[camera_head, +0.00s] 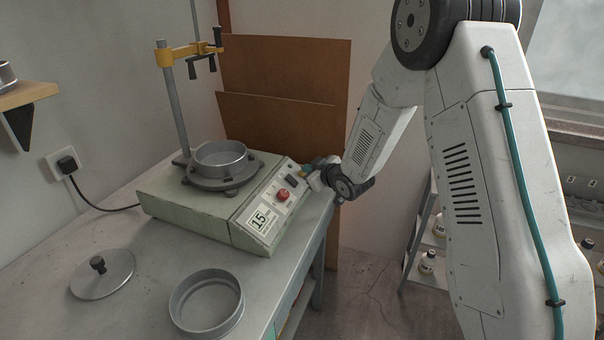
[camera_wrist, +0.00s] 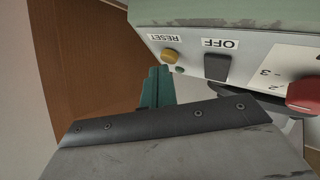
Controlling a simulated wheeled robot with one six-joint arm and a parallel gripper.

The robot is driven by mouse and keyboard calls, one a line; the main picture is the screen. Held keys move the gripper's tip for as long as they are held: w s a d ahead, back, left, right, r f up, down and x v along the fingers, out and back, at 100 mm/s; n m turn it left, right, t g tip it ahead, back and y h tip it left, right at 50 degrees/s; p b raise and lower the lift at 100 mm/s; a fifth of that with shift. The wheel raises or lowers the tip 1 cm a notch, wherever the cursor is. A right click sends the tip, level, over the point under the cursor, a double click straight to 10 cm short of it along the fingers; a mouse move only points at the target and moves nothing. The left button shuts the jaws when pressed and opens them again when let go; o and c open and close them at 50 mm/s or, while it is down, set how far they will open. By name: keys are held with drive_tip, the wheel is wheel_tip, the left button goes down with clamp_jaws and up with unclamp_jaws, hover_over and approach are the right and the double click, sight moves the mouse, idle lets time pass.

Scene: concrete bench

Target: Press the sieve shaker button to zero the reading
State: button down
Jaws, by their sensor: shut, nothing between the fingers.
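The pale green sieve shaker (camera_head: 190,212) stands on the bench with a metal sieve (camera_head: 221,158) on top. Its sloped panel has a red knob (camera_head: 283,195), a black switch (camera_head: 291,181) and a "15" label. In the wrist view the panel appears upside down: a yellow button (camera_wrist: 170,56) by the word RESET, a small green dot (camera_wrist: 180,69), the black OFF switch (camera_wrist: 217,66) and the red knob (camera_wrist: 303,95). My gripper (camera_head: 308,169) is at the panel's upper right end. Its teal fingertips (camera_wrist: 157,86) are shut and empty, close beside the yellow button; contact cannot be told.
A clamp stand (camera_head: 177,100) rises behind the shaker. A loose sieve ring (camera_head: 206,303) and a lid with a knob (camera_head: 103,274) lie on the bench (camera_head: 150,300). Brown boards (camera_head: 285,70) lean at the wall behind. A shelf with bottles (camera_head: 428,262) stands at right.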

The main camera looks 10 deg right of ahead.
drive_tip(key=shift+w+a+f, duration=0.1)
drive_tip(key=shift+a+f, duration=0.1)
drive_tip(key=shift+f, duration=0.1)
idle(0.7)
drive_tip(key=shift+r, duration=0.1)
drive_tip(key=shift+s+d+r, duration=0.25)
drive_tip(key=shift+d+r, duration=0.1)
drive_tip(key=shift+r, duration=0.25)
drive_tip(key=r, duration=0.1)
drive_tip(key=s+d+r, duration=0.1)
drive_tip(key=d+r, duration=0.1)
drive_tip(key=r, duration=0.1)
drive_tip(key=shift+s+d+r, duration=0.1)
drive_tip(key=shift+s, duration=0.2)
idle(0.8)
